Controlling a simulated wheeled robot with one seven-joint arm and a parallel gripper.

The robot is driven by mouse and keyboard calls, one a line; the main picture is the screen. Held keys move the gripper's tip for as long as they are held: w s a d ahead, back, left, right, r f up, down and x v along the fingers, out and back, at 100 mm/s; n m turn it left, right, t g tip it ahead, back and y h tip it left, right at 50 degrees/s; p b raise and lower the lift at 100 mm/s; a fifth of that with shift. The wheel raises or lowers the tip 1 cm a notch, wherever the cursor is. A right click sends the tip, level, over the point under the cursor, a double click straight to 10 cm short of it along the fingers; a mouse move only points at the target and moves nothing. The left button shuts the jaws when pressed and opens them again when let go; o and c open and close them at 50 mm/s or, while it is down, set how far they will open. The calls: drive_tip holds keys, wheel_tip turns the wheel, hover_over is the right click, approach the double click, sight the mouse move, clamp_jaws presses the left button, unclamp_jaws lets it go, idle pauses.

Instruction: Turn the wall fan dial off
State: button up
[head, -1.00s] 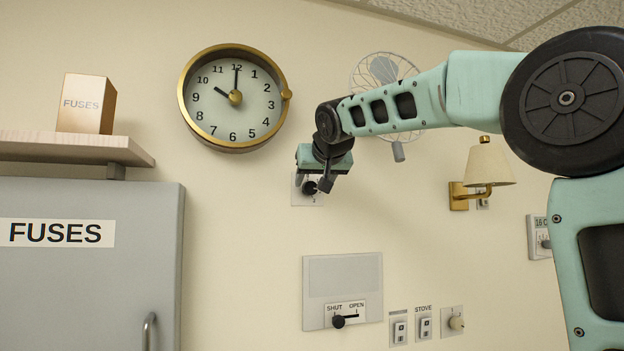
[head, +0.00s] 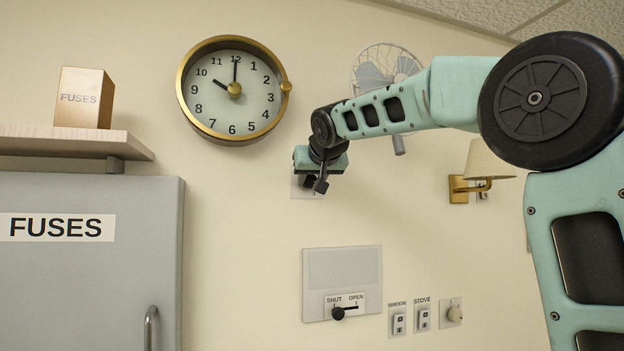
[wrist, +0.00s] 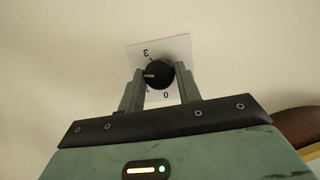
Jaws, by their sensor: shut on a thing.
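The wall fan dial is a round black knob (wrist: 160,74) on a white plate (wrist: 179,45) in the wrist view. A pale mark on the knob points left, between the figures 3 and 1; a 0 shows at lower right. My gripper (wrist: 160,80) has one finger on each side of the knob and is shut on it. In the head view my gripper (head: 318,183) is against the same plate (head: 299,190), below the clock, and hides most of the dial. The wall fan (head: 372,76) is up behind my arm, partly hidden.
A brass clock (head: 233,116) hangs above left of the dial. A lamp (head: 487,162) is to the right. Below are a SHUT/OPEN lever panel (head: 342,270), switches (head: 423,318) and another knob (head: 454,314). A fuse cabinet (head: 90,275) and shelf (head: 60,143) stand left.

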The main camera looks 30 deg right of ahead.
drive_tip(key=shift+f+b, duration=0.1)
drive_tip(key=shift+b, duration=0.25)
drive_tip(key=n+h+b, duration=0.2)
drive_tip(key=n+b, duration=0.1)
drive_tip(key=shift+a+f+b, duration=0.15)
drive_tip(key=shift+f+b, duration=0.05)
drive_tip(key=shift+b, duration=0.1)
drive_tip(key=n+h+b, duration=0.1)
drive_tip(key=n+b, duration=0.1)
drive_tip(key=n+h+b, duration=0.1)
drive_tip(key=n+b, duration=0.1)
drive_tip(key=b, duration=0.1)
drive_tip(key=shift+a+f+n+h, duration=0.1)
drive_tip(key=shift+f+n+h, duration=0.05)
drive_tip(key=shift+n+h, duration=0.2)
drive_tip(key=n+h+b, duration=0.1)
drive_tip(key=n+b, duration=0.1)
drive_tip(key=n+t+h+b, duration=0.1)
drive_tip(key=n+b, duration=0.1)
drive_tip(key=b, duration=0.1)
drive_tip(key=shift+f, duration=0.2)
drive_tip(key=shift+n+t+h+b, duration=0.35)
drive_tip(key=shift+n+t+b, duration=0.45)
drive_tip(key=shift+n+b, duration=0.95)
drive_tip(key=shift+r+n, duration=0.1)
drive_tip(key=shift+n, duration=0.4)
drive_tip(key=o, duration=1)
drive_tip(key=shift+c, duration=0.2)
